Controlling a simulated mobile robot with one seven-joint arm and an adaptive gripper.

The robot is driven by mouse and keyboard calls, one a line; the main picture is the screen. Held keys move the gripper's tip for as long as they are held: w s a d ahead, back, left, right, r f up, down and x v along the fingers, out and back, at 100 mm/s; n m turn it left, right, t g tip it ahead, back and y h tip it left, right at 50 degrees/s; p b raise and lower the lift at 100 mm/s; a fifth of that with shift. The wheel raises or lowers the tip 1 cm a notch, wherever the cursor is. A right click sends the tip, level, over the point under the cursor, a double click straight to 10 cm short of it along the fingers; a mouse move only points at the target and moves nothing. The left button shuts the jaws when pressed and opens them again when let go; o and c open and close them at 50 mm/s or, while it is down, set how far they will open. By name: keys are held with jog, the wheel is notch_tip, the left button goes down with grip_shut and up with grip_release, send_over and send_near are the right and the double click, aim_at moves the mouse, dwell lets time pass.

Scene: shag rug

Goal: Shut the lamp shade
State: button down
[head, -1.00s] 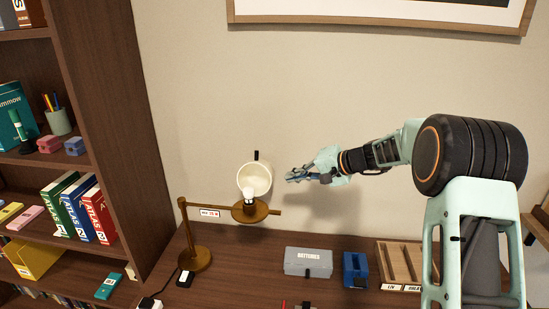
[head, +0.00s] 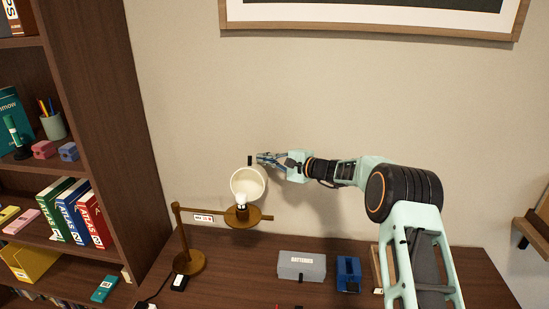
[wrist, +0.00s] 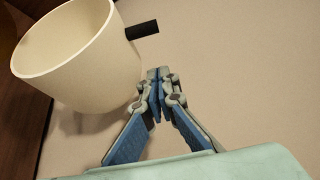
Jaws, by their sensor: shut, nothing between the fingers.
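The lamp (head: 192,262) stands on the desk at the left, with a brass base, post and horizontal arm. Its cream shade (head: 243,181) is tipped open above the bulb (head: 242,205), its hollow side showing. A short black handle (head: 249,161) sticks out from the shade's top edge. My gripper (head: 260,158) is shut and empty, just right of the handle. In the wrist view the fingertips (wrist: 159,72) are close to the shade's outer wall (wrist: 95,85) and beside the handle (wrist: 142,30); whether they touch the shade I cannot tell.
A grey batteries box (head: 302,266), a blue box (head: 348,272) and a wooden tray (head: 377,268) stand on the desk, right of the lamp. A bookshelf (head: 110,130) rises at the left. The wall is close behind; a framed picture (head: 370,33) hangs above.

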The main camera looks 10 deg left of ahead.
aim_at(259, 168)
jog(key=shift+a+r, duration=0.1)
jog(key=shift+a, duration=0.35)
jog(key=shift+s+a+r+p, duration=0.15)
jog(key=shift+s+p, duration=0.1)
jog(key=shift+s, duration=0.35)
jog(key=shift+s+d+r+p, duration=0.1)
jog(key=shift+s+r+p, duration=0.1)
jog(key=shift+s, duration=0.35)
jog(key=shift+s+a+r+p, duration=0.1)
jog(key=shift+s+p, duration=0.15)
jog(key=shift+s, duration=0.35)
jog(key=shift+s+b, duration=0.1)
jog(key=shift+b, duration=0.7)
